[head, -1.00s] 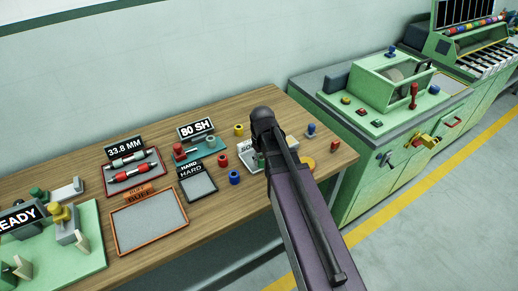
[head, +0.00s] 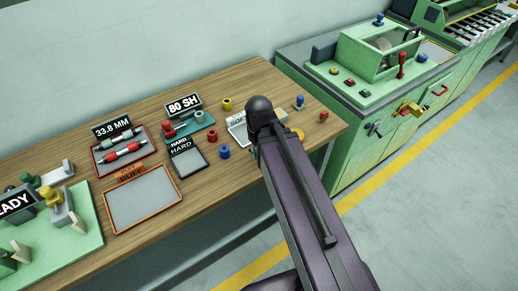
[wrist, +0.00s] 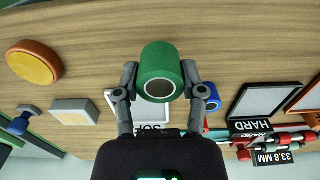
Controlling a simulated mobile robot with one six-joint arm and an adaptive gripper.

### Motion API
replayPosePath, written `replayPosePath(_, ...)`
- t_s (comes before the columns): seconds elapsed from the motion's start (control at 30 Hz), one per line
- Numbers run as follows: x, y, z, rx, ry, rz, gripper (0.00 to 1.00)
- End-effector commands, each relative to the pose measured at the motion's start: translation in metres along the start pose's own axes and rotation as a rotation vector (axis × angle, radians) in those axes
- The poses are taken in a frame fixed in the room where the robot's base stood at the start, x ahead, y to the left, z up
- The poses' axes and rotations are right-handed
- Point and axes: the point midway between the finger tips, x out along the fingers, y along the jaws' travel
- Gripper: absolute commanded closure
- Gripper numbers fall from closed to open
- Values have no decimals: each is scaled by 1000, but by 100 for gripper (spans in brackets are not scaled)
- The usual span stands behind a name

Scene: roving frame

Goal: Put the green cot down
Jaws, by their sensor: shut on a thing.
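The green cot (wrist: 158,72) is a short green cylinder with a dark bore and a pale ring at its end. In the wrist view it sits between the two fingers of my gripper (wrist: 160,80), which is shut on it. The cot is above the SOFT tray (wrist: 148,112), whose pale pad shows partly behind it; I cannot tell whether they touch. In the head view my arm hides the gripper and the cot, and the SOFT tray (head: 237,127) shows only in part beside the arm.
The HARD tray (head: 188,163), BUFF tray (head: 143,198) and 33.8 MM tray (head: 104,160) lie to the left. Blue (head: 225,152), red (head: 212,135) and yellow (head: 227,104) cots stand close by. A green machine (head: 375,75) stands right of the wooden bench (head: 190,215).

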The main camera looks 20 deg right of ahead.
Motion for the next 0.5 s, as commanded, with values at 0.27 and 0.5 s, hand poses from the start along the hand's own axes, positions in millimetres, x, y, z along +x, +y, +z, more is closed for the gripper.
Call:
replayPosePath(0.27, 0, 0, 0, 0, 0, 0, 94)
replayPosePath(0.5, -2, 4, -1, 1, 0, 0, 94)
